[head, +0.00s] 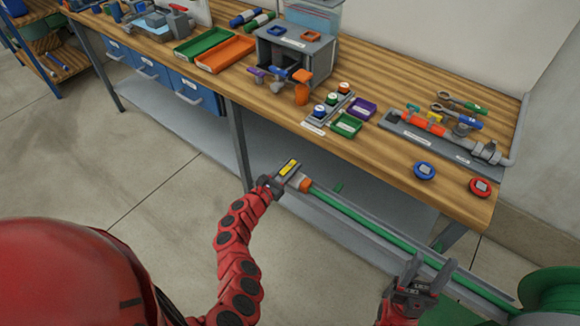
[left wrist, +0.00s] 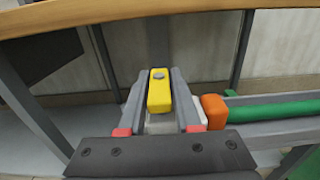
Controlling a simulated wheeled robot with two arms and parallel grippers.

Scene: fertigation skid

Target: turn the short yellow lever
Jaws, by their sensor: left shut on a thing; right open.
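The short yellow lever (head: 289,168) sits at the left end of a green pipe (head: 370,225), just in front of the workbench edge. In the left wrist view the lever (left wrist: 160,92) is a yellow bar with a grey screw head, over a light grey body. My left gripper (head: 282,174) is shut on the lever, with one finger along each side; its fingers also show in the left wrist view (left wrist: 158,82). An orange collar (left wrist: 214,110) is right beside the right finger. My right gripper (head: 428,274) is open and empty, low at the right near the pipe.
A green hose reel (head: 548,290) is at the lower right. The floor at left is clear.

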